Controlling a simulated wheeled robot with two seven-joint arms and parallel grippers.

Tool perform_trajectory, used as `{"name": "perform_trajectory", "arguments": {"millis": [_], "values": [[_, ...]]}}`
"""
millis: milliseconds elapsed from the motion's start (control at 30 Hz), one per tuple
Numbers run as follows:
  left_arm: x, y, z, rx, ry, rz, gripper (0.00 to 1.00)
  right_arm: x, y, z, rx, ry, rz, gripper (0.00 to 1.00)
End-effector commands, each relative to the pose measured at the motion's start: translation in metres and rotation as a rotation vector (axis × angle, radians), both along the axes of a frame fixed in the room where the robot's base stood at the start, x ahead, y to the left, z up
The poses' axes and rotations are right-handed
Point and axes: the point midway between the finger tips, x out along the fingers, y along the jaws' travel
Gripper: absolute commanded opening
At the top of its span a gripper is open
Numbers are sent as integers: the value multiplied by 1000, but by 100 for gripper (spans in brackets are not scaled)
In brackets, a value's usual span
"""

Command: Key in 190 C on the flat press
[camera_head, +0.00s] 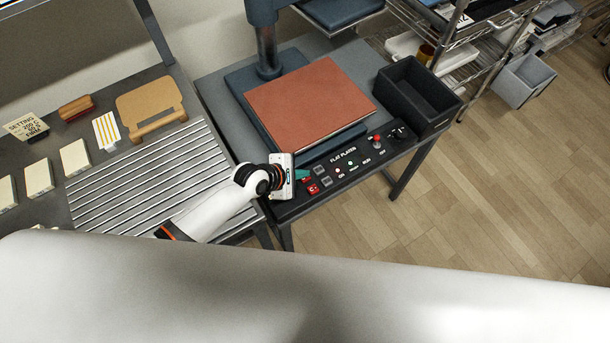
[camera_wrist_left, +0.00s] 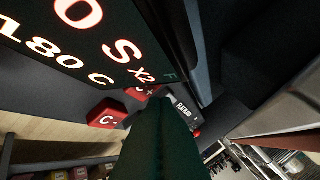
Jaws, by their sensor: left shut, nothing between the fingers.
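The flat press has a red-brown pad (camera_head: 310,100) on its bed and a black control panel (camera_head: 345,162) along its front, lettered "FLAT PLATEN". The panel's display (camera_wrist_left: 60,45) reads "180 C" in the left wrist view, with "0 S" and "X2" beside it. A red "C-" button (camera_wrist_left: 107,113) shows there, and a second red button marked "C+" (camera_wrist_left: 138,93) is partly hidden behind my fingers. My left gripper (camera_head: 304,174) is shut and empty, its green fingertips over the panel's left end by the red buttons. I cannot tell whether they touch a button. My right gripper is not in view.
A black open bin (camera_head: 417,95) stands right of the press, beside a red knob (camera_head: 377,139) on the panel. Left is a ribbed rack (camera_head: 150,175) with pale blocks (camera_head: 75,158) and a setting card (camera_head: 25,127). A wire shelf (camera_head: 455,50) stands behind.

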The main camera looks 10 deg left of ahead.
Motion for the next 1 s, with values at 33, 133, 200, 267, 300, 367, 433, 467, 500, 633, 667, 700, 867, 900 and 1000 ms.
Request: {"name": "perform_trajectory", "arguments": {"millis": [33,133,200,267,300,367,433,467,500,633,667,700,867,900,1000], "values": [[0,0,-2,0,1,1,0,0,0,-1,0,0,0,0],[0,0,-5,-1,0,2,0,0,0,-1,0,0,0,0],[0,0,-6,-1,0,1,0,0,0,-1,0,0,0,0],[0,0,-6,0,-1,1,0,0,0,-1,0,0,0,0],[0,0,-6,0,-1,1,0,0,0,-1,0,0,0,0],[0,0,-6,0,0,0,0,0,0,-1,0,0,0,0],[0,0,-6,0,0,0,0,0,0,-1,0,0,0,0],[0,0,-6,0,0,0,0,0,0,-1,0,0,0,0],[0,0,-6,0,0,0,0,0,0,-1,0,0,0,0],[0,0,-7,0,1,1,0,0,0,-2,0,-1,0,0],[0,0,-8,0,1,1,0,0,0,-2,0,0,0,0],[0,0,-8,0,1,1,0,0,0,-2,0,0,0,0],[0,0,-10,0,1,1,0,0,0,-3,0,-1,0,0],[0,0,-11,0,1,1,0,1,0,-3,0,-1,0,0],[0,0,-12,-1,0,0,0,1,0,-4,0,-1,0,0]]}}
